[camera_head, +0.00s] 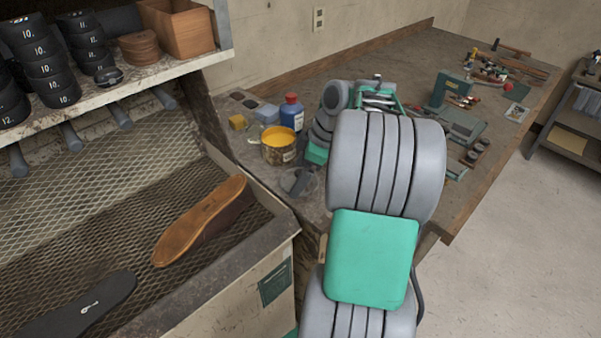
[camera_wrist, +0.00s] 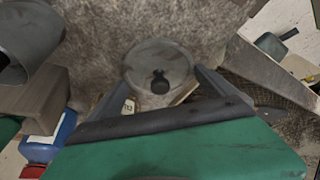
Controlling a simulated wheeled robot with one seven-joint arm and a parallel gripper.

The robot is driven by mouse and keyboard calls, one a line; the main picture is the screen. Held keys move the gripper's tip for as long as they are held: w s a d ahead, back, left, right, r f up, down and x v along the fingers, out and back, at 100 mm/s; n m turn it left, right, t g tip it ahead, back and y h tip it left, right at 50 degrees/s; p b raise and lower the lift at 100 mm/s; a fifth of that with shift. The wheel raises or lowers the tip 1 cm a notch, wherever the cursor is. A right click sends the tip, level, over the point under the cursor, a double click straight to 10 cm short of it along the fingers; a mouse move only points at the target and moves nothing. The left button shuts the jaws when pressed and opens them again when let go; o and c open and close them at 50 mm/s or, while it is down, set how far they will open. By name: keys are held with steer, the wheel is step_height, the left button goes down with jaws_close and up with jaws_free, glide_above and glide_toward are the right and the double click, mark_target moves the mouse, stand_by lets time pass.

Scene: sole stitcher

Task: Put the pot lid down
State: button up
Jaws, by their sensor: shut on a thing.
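The pot lid (camera_wrist: 160,58) is a grey round disc with a dark knob, seen nearly face-on in the wrist view. My gripper (camera_wrist: 161,74) is shut on it, one finger at each side of the disc. In the head view the lid (camera_head: 296,182) shows as a small grey disc at the near left corner of the bench, partly behind my arm; I cannot tell whether it touches the bench top. The pot (camera_head: 290,156) stands open just behind it, full of yellow stuff, with a stained side. My gripper's fingers are largely hidden in the head view.
Left is a mesh tray (camera_head: 110,190) with a brown sole (camera_head: 200,222) and a black one. Tools lie farther along the workbench (camera_head: 385,55).

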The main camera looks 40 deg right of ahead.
steer(key=shift+f, duration=0.2)
steer(key=o, duration=1)
steer(key=shift+r, duration=0.15)
steer(key=p+v, duration=0.3)
steer(key=v, duration=0.9)
steer(key=w+a+m, duration=0.3)
steer(key=a, duration=1.1)
steer(key=s+a+f+m+h, duration=0.1)
steer(key=s+a+f+m, duration=0.1)
steer(key=s+a, duration=0.1)
steer(key=s+a+f+m+h, duration=0.1)
steer(key=s+a+f+m, duration=0.1)
steer(key=s+a, duration=0.2)
steer(key=s+a+f+m+h, duration=0.1)
steer(key=s+a+f+m, duration=0.1)
steer(key=s+a, duration=0.1)
steer(key=shift+s+a+f+t, duration=0.15)
steer(key=shift+a+f+t, duration=0.15)
steer(key=shift+a, duration=0.2)
